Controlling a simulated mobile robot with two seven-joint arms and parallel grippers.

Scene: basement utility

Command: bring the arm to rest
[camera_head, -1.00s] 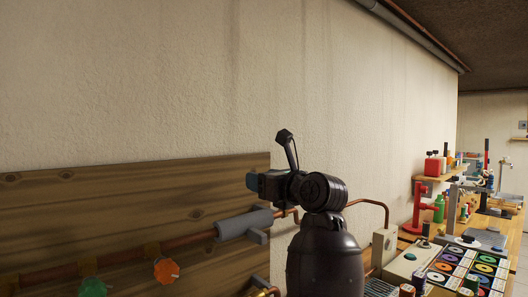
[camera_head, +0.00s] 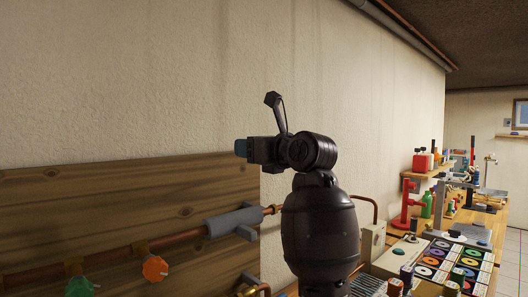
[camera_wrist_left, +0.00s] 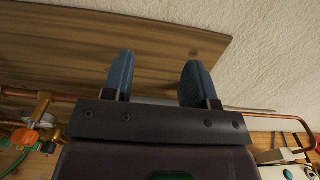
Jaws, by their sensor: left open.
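My left gripper (camera_head: 241,147) is raised in front of the wall, at the upper edge of the wooden board, with its dark arm below it. In the left wrist view its two blue fingers (camera_wrist_left: 157,80) stand apart with nothing between them. The gripper points left in the head view. My right gripper is in neither view.
A wooden board (camera_head: 120,190) carries a copper pipe with a grey sleeve (camera_head: 233,222), an orange knob (camera_head: 155,268) and a green knob (camera_head: 79,287). To the right, a workbench holds several discs (camera_head: 440,262), a red stand (camera_head: 408,203) and bottles. The wall above is clear.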

